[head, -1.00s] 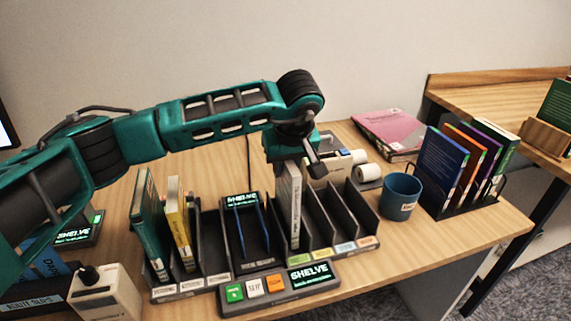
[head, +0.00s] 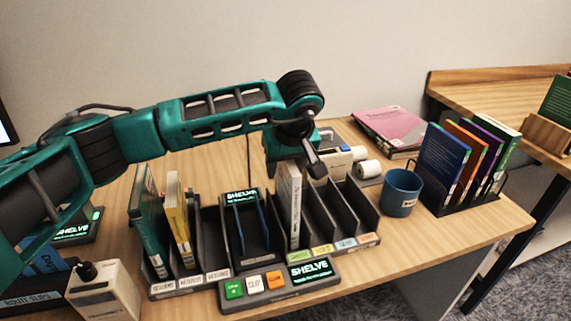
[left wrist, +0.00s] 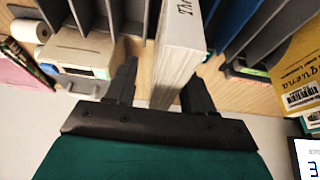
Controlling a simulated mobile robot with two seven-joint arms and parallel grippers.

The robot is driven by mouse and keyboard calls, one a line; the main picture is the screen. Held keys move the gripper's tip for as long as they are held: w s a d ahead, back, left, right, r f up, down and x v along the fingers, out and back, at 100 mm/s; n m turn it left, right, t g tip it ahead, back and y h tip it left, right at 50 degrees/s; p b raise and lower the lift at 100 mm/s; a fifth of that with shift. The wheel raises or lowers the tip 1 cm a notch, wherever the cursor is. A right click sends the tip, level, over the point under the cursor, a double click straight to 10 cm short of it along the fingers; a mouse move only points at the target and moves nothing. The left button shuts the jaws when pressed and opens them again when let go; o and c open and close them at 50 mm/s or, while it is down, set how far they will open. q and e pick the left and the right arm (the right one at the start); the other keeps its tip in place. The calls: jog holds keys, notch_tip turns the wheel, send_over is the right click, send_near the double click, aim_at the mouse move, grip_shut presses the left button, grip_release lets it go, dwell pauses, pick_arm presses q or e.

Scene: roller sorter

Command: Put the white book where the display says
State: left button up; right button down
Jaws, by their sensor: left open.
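The white book (head: 290,205) stands upright in a slot of the black sorter, just right of the middle cradle; the slot's label reads in green. My left gripper (head: 296,160) is at the book's far top end. In the left wrist view the left gripper (left wrist: 160,95) is open, with one finger on each side of the white book (left wrist: 180,50) and a gap on its left side. The display (head: 310,271) on the front panel reads "SHELVE"; its smaller line is unreadable. A second screen (head: 241,197) behind the cradle also reads "SHELVE". My right gripper is out of view.
A green book (head: 150,225) and a yellow book (head: 179,218) stand in left slots. Slots right of the white book are empty. A blue mug (head: 402,192), a label printer (head: 338,162) and a rack of books (head: 443,160) stand to the right.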

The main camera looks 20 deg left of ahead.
pick_arm(q)
jog(key=v, duration=1.3)
jog(key=shift+f, duration=0.1)
